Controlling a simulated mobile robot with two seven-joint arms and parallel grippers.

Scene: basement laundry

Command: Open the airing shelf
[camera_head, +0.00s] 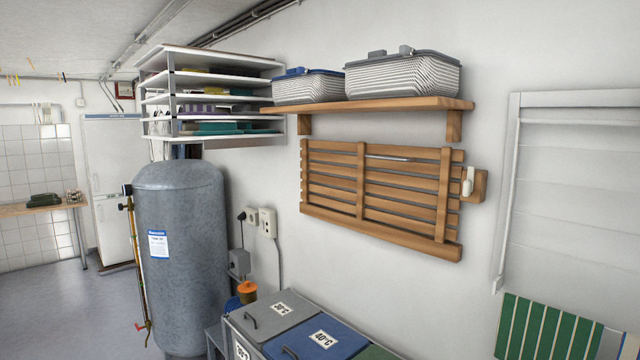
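The airing shelf appears to be the wooden slatted panel (402,193) on the wall, right of centre. It hangs flat and upright against the wall, under a wooden wall shelf (380,105). A small wooden block with a white latch or knob (468,182) sits at the panel's right edge. I cannot tell whether the latch touches the panel. A thin light rod shows near the panel's top. Neither of my grippers is in view.
Two lidded baskets (405,77) stand on the wall shelf. Labelled laundry bins (275,317) stand below the panel, and a grey tank (182,250) stands to the left. A white frame (507,190) and a green-striped board (548,330) are at right. Floor at far left is clear.

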